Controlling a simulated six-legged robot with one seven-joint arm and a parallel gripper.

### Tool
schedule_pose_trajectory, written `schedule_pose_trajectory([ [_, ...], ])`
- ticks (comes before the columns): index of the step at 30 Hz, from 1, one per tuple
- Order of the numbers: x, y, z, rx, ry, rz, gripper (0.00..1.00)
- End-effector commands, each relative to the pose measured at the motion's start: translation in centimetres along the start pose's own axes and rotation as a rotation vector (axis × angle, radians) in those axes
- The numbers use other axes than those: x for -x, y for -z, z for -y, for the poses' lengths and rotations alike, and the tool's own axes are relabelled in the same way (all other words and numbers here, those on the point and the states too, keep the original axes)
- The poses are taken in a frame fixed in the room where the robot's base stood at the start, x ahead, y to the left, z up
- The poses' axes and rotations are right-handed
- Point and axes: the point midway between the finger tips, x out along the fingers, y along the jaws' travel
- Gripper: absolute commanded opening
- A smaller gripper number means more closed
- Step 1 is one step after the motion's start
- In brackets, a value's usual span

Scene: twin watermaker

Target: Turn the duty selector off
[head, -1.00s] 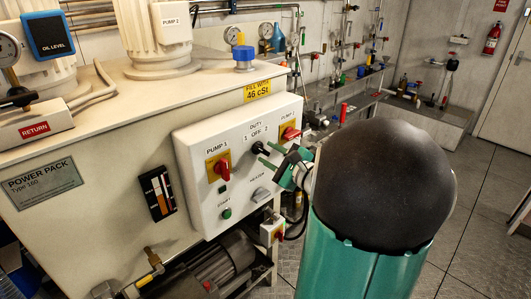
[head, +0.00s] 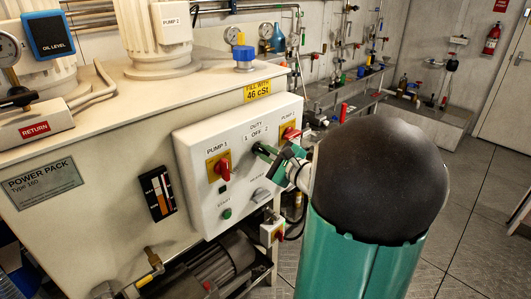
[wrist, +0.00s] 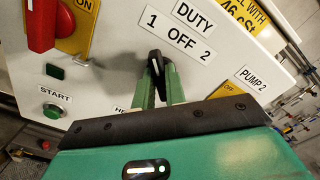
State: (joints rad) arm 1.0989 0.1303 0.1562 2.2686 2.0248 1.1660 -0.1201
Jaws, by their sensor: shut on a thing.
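The duty selector is a black knob (wrist: 155,65) with a white pointer line, under a DUTY label (wrist: 182,33) marked 1, OFF and 2. In the wrist view its pointer tilts slightly left of straight up, between the 1 and OFF marks. My gripper (wrist: 161,78) has its green fingers on either side of the knob and is shut on it. In the head view my gripper (head: 263,153) is at the panel, and its fingers mostly hide the knob.
The white control panel (head: 198,189) also carries a red PUMP 1 switch (head: 222,168), a red PUMP 2 switch (head: 291,133), a green START button (head: 227,214) and a grey heater knob (head: 261,195). The PUMP 2 switch is close to my gripper's right side.

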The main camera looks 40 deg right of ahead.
Motion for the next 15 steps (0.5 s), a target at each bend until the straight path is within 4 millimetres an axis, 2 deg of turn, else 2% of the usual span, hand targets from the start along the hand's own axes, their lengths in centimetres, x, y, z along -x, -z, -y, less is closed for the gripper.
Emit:
schedule_pose_trajectory([
  [8,-0.02,-0.05,0.01,-0.125,-0.001,0.001,0.0],
  [15,-0.02,-0.02,0.1,-0.318,-0.001,0.001,0.0],
])
